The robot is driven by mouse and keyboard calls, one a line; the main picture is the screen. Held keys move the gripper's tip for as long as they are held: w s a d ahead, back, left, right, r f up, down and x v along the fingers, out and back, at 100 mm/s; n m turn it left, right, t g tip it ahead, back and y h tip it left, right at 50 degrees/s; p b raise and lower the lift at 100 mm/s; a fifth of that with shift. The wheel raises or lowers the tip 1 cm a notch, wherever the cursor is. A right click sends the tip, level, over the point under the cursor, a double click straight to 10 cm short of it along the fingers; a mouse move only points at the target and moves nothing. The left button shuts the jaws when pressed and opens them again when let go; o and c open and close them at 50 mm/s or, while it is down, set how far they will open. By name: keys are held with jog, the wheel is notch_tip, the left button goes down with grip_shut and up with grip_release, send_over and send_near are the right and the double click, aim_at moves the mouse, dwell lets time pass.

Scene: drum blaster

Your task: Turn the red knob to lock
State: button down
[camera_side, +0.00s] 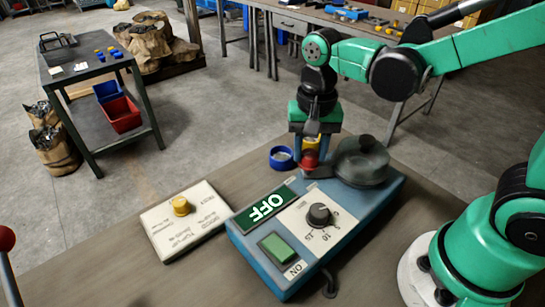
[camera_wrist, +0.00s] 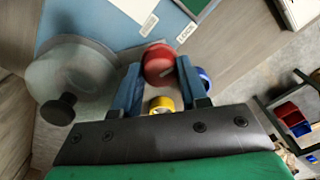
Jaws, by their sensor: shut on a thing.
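The red knob (camera_side: 310,160) is at the far corner of the blue machine (camera_side: 258,250), beside its dark round lid. In the wrist view the red knob (camera_wrist: 158,65) sits between the tips of my two blue fingers. My gripper (camera_side: 314,150) points down and is shut on the red knob. A small "LOCK" label (camera_wrist: 186,32) lies on the machine just beyond the knob. The knob's exact turn angle cannot be told.
The translucent dark lid (camera_side: 362,160) stands close right of my gripper. A blue ring (camera_side: 282,158) and a yellow ring (camera_wrist: 162,104) are near the knob. The machine carries a green "OFF" display (camera_side: 265,203) and a black dial (camera_side: 319,214).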

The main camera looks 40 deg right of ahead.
aim_at(315, 153)
jog(key=shift+m, duration=0.5)
jog(key=shift+c, duration=2.3)
grip_release()
jog(key=shift+r, duration=2.85)
jog(key=shift+s+d+n+t, duration=0.2)
jog(key=shift+d+n+t, duration=0.15)
jog(key=shift+n+t, duration=0.35)
jog(key=n, duration=0.1)
jog(key=d+n+t, duration=0.1)
jog(key=n+t, duration=0.1)
jog(key=shift+s+d+f, duration=0.15)
jog(key=shift+s+f, duration=0.1)
jog(key=shift+s, duration=0.05)
jog(key=n+t, duration=0.1)
jog(key=n, duration=0.1)
jog(key=d+n+t, duration=0.1)
jog(key=n+t, duration=0.1)
jog(key=shift+s+d+f+n+t, duration=0.1)
jog(key=shift+d+f+n+t, duration=0.1)
jog(key=shift+n+t, duration=0.1)
